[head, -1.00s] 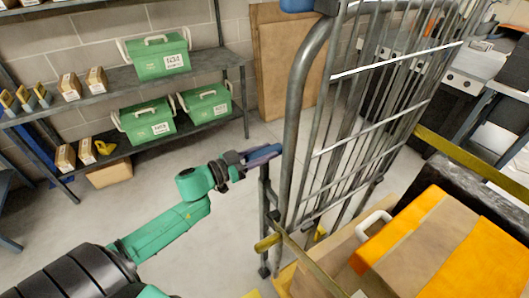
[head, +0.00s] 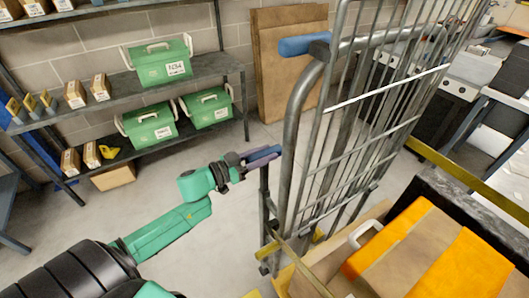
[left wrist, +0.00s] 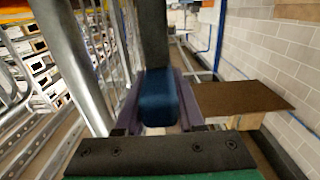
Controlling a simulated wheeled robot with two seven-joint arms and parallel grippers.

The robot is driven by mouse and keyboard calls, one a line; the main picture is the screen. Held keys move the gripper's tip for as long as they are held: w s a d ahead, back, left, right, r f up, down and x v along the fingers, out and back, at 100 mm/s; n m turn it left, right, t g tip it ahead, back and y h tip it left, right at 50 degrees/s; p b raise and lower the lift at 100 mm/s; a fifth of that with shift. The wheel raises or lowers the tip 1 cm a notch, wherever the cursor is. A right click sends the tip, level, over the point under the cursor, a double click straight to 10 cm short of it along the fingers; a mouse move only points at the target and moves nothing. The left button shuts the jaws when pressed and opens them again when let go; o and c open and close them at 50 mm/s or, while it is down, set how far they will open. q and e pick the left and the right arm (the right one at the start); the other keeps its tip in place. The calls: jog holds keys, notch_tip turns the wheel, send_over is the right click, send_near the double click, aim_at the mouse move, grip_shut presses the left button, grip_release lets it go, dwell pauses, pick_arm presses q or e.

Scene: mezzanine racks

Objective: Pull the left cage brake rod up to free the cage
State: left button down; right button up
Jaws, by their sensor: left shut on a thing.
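The brake rod (head: 264,205) is a dark upright post beside the near left post of the grey cage (head: 291,135). A blue grip (left wrist: 158,98) sits at its top. My left gripper (head: 262,155) reaches in from the left and is shut on this grip. In the left wrist view its purple fingers (left wrist: 158,105) lie on both sides of the blue grip. The rod's lower end is partly behind a yellow bar. My right gripper is not in view.
A blue sleeve (head: 303,45) sits on the cage's top rail. Boxes with orange bands (head: 400,240) lie at the lower right. A shelf rack (head: 130,90) with green cases stands at the back left. The floor between rack and cage is clear.

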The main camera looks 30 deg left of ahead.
pick_arm(q)
jog(key=c, duration=0.5)
grip_release()
jog(key=shift+r+h, duration=0.3)
jog(key=shift+r, duration=0.2)
jog(key=shift+f, duration=0.1)
jog(key=shift+s+f, duration=0.1)
jog(key=shift+f, duration=0.05)
jog(key=shift+s+a+f, duration=0.1)
jog(key=shift+s+a, duration=0.1)
jog(key=b+v, duration=0.1)
jog(key=v, duration=1.3)
jog(key=shift+s+d+r+b, duration=0.15)
jog(key=shift+r+b, duration=0.1)
jog(key=shift+b, duration=0.15)
